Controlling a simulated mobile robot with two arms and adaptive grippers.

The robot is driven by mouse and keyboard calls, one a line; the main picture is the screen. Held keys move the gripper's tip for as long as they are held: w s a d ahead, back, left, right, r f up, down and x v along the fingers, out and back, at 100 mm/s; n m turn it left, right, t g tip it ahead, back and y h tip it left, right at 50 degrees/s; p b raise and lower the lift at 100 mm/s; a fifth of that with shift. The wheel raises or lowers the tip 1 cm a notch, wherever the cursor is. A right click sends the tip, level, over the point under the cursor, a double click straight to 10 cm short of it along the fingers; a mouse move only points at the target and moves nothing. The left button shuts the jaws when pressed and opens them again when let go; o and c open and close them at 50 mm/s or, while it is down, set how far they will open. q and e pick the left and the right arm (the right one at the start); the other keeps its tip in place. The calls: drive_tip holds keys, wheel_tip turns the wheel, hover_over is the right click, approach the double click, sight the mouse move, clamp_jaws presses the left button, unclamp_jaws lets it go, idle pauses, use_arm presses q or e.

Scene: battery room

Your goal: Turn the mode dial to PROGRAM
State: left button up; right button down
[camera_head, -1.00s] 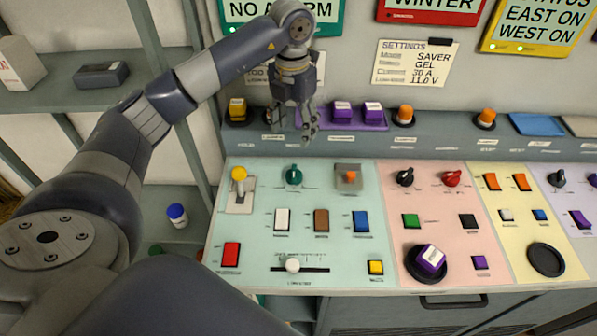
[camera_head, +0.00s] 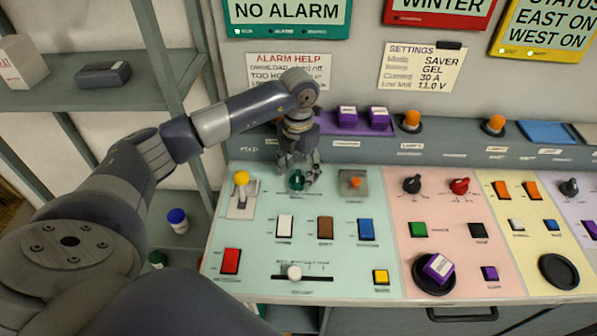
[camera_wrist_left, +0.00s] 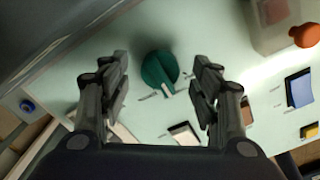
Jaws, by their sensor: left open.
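A round green dial (camera_head: 296,180) sits on the pale teal section of the sloped console; its label is too small to read. My left gripper (camera_head: 299,176) comes down over this dial from above and behind. In the left wrist view the green dial (camera_wrist_left: 160,70) with its pale pointer mark lies between and just beyond the two open fingers (camera_wrist_left: 162,92). No clear contact with the dial shows. A black dial (camera_head: 412,185) and a red dial (camera_head: 460,187) sit on the pink section. My right gripper is in no view.
A yellow-knobbed lever (camera_head: 241,178) stands left of the green dial, an orange toggle (camera_head: 354,183) right of it. White (camera_head: 285,226), brown (camera_head: 325,228) and blue (camera_head: 366,229) rockers lie in front. A raised ledge with purple blocks (camera_head: 347,117) runs behind.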

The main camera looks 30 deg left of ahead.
use_arm(q)
drive_tip(key=shift+f, duration=1)
drive_tip(key=shift+c, duration=0.4)
drive_tip(key=c, duration=1)
drive_tip(key=n, duration=0.4)
drive_tip(key=shift+n+b, duration=0.3)
drive_tip(key=n, duration=0.4)
drive_tip(key=shift+a, duration=0.1)
drive_tip(key=shift+n, duration=0.3)
